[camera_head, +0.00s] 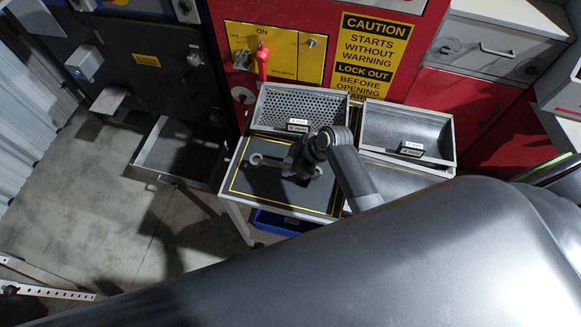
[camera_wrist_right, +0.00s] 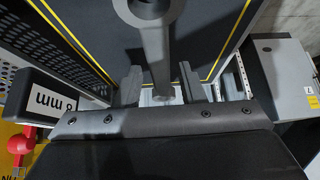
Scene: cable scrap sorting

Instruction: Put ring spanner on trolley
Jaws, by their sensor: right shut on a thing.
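The ring spanner (camera_head: 257,159) is grey, with a ring end showing left of my right gripper (camera_head: 303,160) in the head view. In the right wrist view the spanner (camera_wrist_right: 155,45) runs between the two fingers of my right gripper (camera_wrist_right: 160,84), which is shut on its shaft. The trolley (camera_head: 243,190) has a dark top with a yellow border line, and the spanner is over this top. I cannot tell whether the spanner touches it. My gripper and arm hide part of the spanner and of the top. My left gripper is not in view.
A red machine with a yellow caution sign (camera_head: 372,55) is behind. An open grey drawer (camera_head: 180,150) is at left. A blue bin (camera_head: 285,222) sits below the top.

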